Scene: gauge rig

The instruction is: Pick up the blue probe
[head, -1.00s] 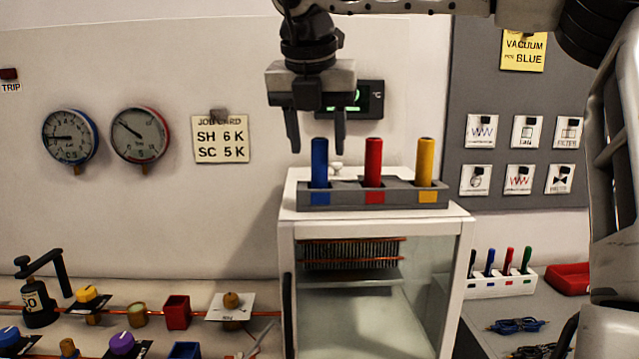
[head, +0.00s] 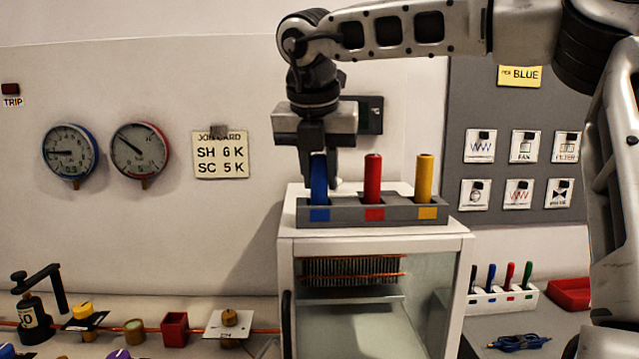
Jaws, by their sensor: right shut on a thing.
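The blue probe (head: 319,182) stands upright in the left slot of a grey rack (head: 378,214) on top of a white glass-fronted cabinet. My right gripper (head: 319,172) points down over it, with its fingers shut on the probe's upper part. The probe's top is hidden between the fingers. The probe's lower end is in the rack. My left gripper is not in view.
A red probe (head: 373,180) and a yellow probe (head: 424,178) stand in the same rack, to the right. Two gauges (head: 139,150) and a job card (head: 220,155) are on the wall. A tray of coloured pens (head: 500,297) stands at right.

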